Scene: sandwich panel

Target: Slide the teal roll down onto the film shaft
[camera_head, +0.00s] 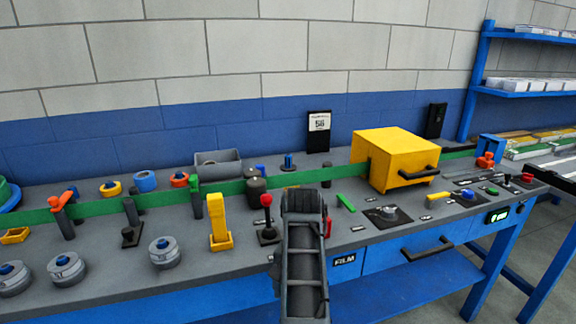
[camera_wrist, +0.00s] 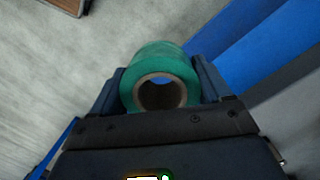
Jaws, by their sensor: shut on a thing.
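The teal roll (camera_wrist: 163,58) is clamped between the two fingers of my gripper (camera_wrist: 160,82) in the wrist view. Its open end, with a brown core and a hollow bore, faces the camera. Grey and bluish surface shows through the bore, and no shaft is visible inside it. In the head view my arm stands at the front middle of the bench, and I cannot make out the roll or the fingers there. A FILM label (camera_head: 344,260) is on the bench front just right of my arm. I cannot pick out the film shaft in either view.
A red-knobbed lever (camera_head: 266,218) and a yellow upright block (camera_head: 219,222) stand left of my arm. A dial (camera_head: 388,214) and a yellow box (camera_head: 396,160) are to the right. A green belt (camera_head: 225,191) runs behind. Grey floor and blue beams (camera_wrist: 275,45) show beyond the roll.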

